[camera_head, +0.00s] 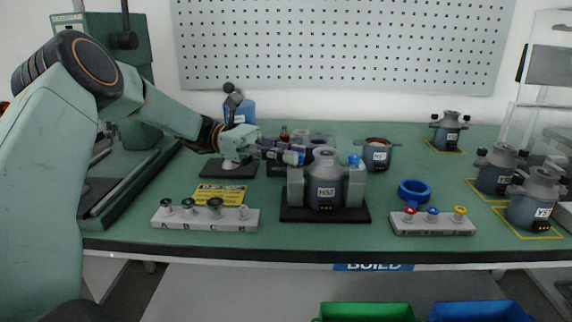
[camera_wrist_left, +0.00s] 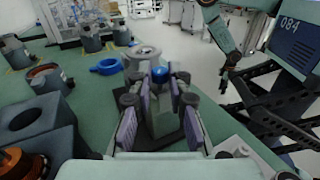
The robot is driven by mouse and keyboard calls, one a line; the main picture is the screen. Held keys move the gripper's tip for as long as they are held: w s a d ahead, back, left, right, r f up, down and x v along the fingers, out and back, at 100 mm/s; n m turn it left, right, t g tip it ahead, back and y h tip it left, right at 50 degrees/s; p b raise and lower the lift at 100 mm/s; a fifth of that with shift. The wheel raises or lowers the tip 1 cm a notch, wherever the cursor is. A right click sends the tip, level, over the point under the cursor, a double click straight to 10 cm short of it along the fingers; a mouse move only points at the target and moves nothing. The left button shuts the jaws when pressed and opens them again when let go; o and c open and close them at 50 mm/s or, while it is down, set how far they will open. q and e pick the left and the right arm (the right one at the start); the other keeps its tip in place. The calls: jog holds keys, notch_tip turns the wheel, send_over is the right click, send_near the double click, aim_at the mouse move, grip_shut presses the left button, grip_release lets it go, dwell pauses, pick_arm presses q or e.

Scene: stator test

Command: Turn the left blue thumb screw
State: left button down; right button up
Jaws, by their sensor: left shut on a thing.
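The grey clamp fixture stands on a black base plate (camera_head: 292,215) in mid-table, with a grey housing (camera_head: 325,192) labelled H57 between its two side blocks. My left gripper (camera_head: 298,158) reaches in from the left and is shut on the left blue thumb screw (camera_head: 301,158) at the top of the left block. In the left wrist view the blue screw head (camera_wrist_left: 158,75) shows between the fingers. The right blue thumb screw (camera_head: 354,160) sits free on the right block. My right gripper (camera_wrist_left: 230,85) shows small and dark in the left wrist view, away from the fixture.
A screw block (camera_head: 205,225) with black knobs stands front left, another (camera_head: 432,228) with coloured knobs front right. A blue ring (camera_head: 414,191) lies right of the fixture. Several grey housings stand at the right. A pegboard (camera_head: 345,45) is behind. Some table between is clear.

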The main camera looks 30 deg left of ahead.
pick_arm(q)
jog(key=shift+w+f+m+g, duration=0.1)
jog(key=shift+w+m+g, duration=0.1)
jog(key=shift+m+g, duration=0.85)
jog(key=shift+g, duration=0.55)
jog(key=c, duration=1.3)
grip_release()
jog(key=shift+o, duration=0.2)
notch_tip(320, 180, up, 10)
jog(key=shift+c, duration=0.3)
